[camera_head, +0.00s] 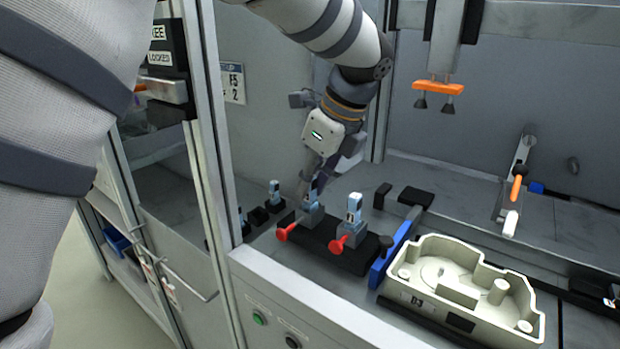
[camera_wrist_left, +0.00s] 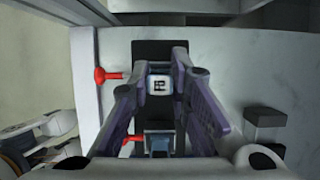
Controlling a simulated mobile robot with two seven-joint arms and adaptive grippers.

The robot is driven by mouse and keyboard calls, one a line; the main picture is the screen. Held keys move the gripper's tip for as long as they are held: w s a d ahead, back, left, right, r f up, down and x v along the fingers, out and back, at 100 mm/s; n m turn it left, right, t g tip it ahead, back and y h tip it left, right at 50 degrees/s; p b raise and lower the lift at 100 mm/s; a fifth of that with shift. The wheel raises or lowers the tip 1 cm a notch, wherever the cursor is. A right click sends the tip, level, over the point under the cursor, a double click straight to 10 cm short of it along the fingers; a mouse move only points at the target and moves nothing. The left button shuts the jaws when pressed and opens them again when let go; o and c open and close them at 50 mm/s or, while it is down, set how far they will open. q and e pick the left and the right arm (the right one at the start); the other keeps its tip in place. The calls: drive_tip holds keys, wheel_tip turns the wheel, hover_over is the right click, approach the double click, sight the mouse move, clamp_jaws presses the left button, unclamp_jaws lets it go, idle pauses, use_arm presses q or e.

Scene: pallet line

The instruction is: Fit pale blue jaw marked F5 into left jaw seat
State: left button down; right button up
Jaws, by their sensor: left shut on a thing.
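My left gripper (camera_head: 308,180) points down over the left jaw seat (camera_head: 312,214), a grey block on a black base. It is shut on a pale blue jaw (camera_head: 312,196), which stands upright at the seat; I cannot tell if it is fully down. In the left wrist view the jaw's white marked top (camera_wrist_left: 159,85) sits between the fingers, its mark too small to read surely. A second pale blue jaw (camera_head: 354,208) stands in the right seat (camera_head: 351,234). A red handle sticks out at the left seat (camera_head: 287,232) and another at the right (camera_head: 338,244). My right gripper is not in view.
Another pale blue jaw (camera_head: 275,194) stands in a black holder to the left, beside the enclosure post. An orange suction tool (camera_head: 438,87) hangs above.

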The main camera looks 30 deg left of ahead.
use_arm(q)
drive_tip(key=shift+f, duration=0.25)
drive_tip(key=c, duration=1.4)
unclamp_jaws()
